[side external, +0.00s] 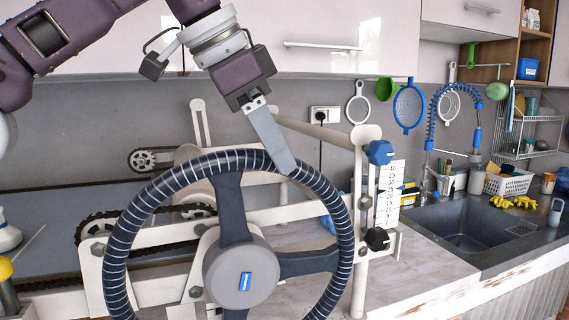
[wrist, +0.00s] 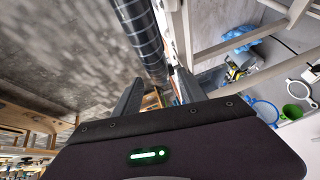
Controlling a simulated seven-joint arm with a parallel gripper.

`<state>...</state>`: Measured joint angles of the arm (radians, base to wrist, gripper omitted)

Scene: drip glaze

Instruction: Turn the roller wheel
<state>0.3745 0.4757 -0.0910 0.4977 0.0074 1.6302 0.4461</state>
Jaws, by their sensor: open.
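The roller wheel (side external: 118,230) is a large dark wheel with thin white stripes round its rim, dark spokes and a grey hub (side external: 228,262) with a blue mark. It stands upright at the front of a cream machine frame. My gripper (side external: 284,165) reaches down to the upper right of the rim, with its fingers at the rim. In the wrist view my gripper (wrist: 159,76) is open, with the two fingers apart, and the striped rim (wrist: 145,38) runs toward the gap between them. I cannot tell whether the fingers touch the rim.
A blue knob (side external: 380,152), a black knob (side external: 377,239) and a numbered scale (side external: 390,195) are right of the wheel. The cream frame (side external: 140,272) is close behind it. A sink (side external: 465,235) is farther right. Cupboards (side external: 345,35) hang above.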

